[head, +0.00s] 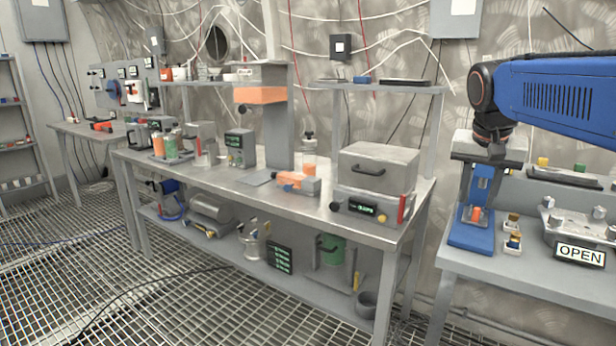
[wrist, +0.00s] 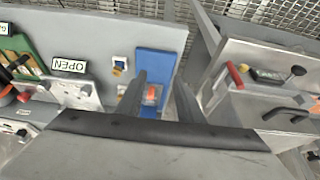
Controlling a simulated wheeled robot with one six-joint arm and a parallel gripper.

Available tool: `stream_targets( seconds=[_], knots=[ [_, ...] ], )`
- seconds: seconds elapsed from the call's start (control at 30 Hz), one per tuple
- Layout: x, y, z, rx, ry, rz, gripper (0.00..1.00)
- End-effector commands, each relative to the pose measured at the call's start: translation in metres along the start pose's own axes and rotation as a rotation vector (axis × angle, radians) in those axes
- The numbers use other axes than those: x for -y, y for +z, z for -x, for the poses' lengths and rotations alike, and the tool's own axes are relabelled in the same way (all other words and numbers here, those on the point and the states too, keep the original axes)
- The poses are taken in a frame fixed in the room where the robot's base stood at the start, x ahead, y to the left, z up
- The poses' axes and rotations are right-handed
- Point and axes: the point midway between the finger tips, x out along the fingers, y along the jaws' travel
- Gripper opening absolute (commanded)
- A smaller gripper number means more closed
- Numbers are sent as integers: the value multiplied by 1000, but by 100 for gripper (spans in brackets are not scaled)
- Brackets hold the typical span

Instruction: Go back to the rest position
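My gripper (head: 481,190) hangs pointing down from my blue arm at the right of the head view, above the right bench. In the wrist view its two dark fingers (wrist: 158,88) stand clearly apart, with nothing seen held between them. A blue stand (head: 470,236) with a small orange piece (head: 476,214) is behind and below the fingers. The blue stand (wrist: 153,66) and orange piece (wrist: 151,92) also show between the fingers in the wrist view. I cannot tell the exact gap between fingertips and stand.
The middle bench (head: 235,185) carries a grey box (head: 378,168) with a handle and several instruments. A shelf (head: 380,88) stands above it. Grating floor at front left is mostly clear.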

Motion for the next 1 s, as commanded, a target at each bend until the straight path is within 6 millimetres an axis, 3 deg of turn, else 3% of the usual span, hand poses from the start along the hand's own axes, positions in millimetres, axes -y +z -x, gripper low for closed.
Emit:
stream_targets(
  seconds=[0.03,0.1,0.37,0.6,0.8,1.0],
  knots=[
    [-3,23,-3,2,-16,37,34],
    [-6,50,-9,2,-37,89,34],
    [-21,153,-39,-5,-118,282,34],
    [-37,243,-79,-20,-186,443,34],
    [-47,290,-105,-31,-220,527,34],
    [-49,302,-112,-36,-230,552,34]
  ],
)
